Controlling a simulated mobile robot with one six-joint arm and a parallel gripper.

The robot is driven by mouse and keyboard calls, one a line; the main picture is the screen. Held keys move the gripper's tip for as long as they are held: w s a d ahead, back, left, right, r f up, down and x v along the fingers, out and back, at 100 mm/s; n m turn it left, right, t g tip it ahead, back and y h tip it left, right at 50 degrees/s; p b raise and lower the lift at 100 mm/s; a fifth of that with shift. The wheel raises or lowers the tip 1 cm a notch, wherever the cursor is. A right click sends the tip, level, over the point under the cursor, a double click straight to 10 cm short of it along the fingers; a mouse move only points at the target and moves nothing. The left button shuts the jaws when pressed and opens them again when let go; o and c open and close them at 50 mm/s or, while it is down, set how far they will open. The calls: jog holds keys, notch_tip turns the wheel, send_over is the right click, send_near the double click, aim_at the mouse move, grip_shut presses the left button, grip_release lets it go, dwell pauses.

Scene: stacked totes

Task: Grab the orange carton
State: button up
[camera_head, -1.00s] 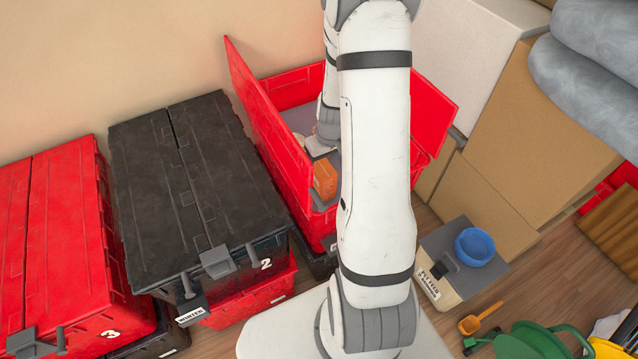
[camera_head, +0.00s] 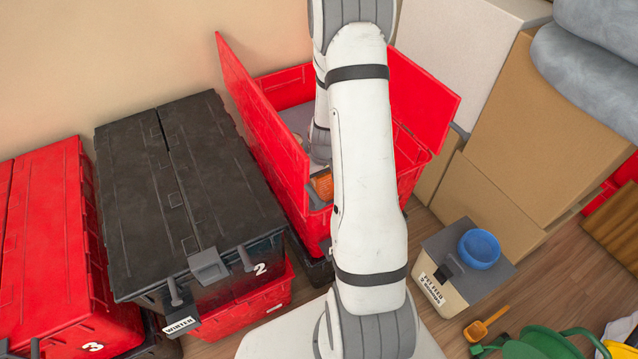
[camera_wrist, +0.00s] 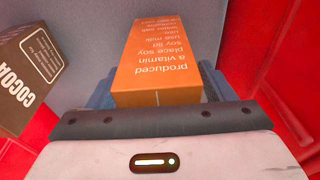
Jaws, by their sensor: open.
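The orange carton (camera_wrist: 165,60), with pale printed text, stands inside the open red tote (camera_head: 432,95). In the head view the carton (camera_head: 323,185) shows only in part beside my arm. In the wrist view my gripper (camera_wrist: 157,88) is open, with a finger on each side of the carton's near end. Whether the fingers touch the carton cannot be told. In the head view my arm hides most of the gripper.
A brown cocoa box (camera_wrist: 28,78) lies left of the carton in the tote. The tote's raised red lid flap (camera_head: 262,120) and walls stand close around my arm. A black lidded tote (camera_head: 185,190) is to the left. A pet feed bin (camera_head: 448,285) stands at right.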

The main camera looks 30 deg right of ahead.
jog(key=shift+f, duration=0.35)
jog(key=shift+c, duration=0.2)
jog(key=c, duration=1.2)
